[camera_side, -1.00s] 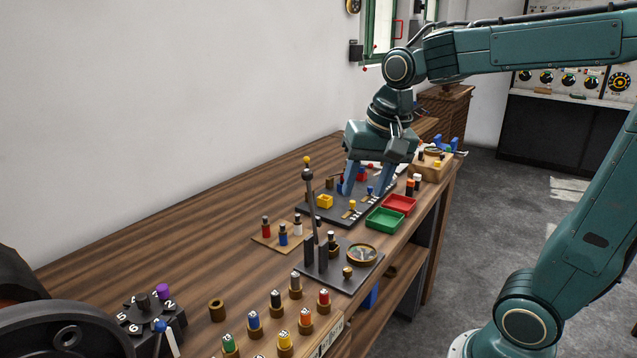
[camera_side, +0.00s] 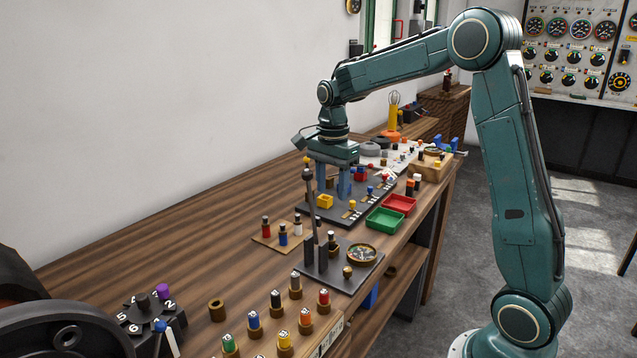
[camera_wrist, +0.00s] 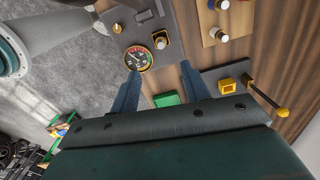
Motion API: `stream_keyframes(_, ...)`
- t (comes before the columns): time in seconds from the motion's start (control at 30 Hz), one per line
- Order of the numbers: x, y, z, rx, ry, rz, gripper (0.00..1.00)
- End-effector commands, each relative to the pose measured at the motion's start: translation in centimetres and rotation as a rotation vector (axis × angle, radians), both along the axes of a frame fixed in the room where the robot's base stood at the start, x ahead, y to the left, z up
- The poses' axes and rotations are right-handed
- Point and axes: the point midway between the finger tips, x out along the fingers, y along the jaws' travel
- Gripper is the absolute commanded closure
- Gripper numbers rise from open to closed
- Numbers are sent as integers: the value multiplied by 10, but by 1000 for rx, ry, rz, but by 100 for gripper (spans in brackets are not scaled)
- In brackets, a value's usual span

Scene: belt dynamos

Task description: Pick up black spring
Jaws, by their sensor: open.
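No part can be made out with certainty as the black spring. A small black-topped cylinder (camera_side: 332,240) stands on the near dark plate (camera_side: 340,284), beside a round gauge (camera_side: 362,254). The gauge also shows in the wrist view (camera_wrist: 138,58), close to the fingertips in the picture. My gripper (camera_side: 332,192) is open and points down over the far dark plate (camera_side: 342,218), near a yellow block (camera_side: 325,201).
A thin upright rod with a dark ball (camera_side: 308,174) rises close to my gripper. Green (camera_side: 385,219) and red (camera_side: 399,204) trays lie along the front edge. A wooden board (camera_side: 268,239) holds several coloured cylinders.

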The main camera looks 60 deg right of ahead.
Motion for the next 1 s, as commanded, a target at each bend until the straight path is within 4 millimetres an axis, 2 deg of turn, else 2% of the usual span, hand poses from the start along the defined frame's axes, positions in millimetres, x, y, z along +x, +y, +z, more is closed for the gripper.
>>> stream_keyframes(0.33,0,0,-10,1,3,-2,54)
stream_keyframes(0.8,0,0,-74,1,4,-1,54)
stream_keyframes(1.0,0,0,-86,0,1,-1,54)
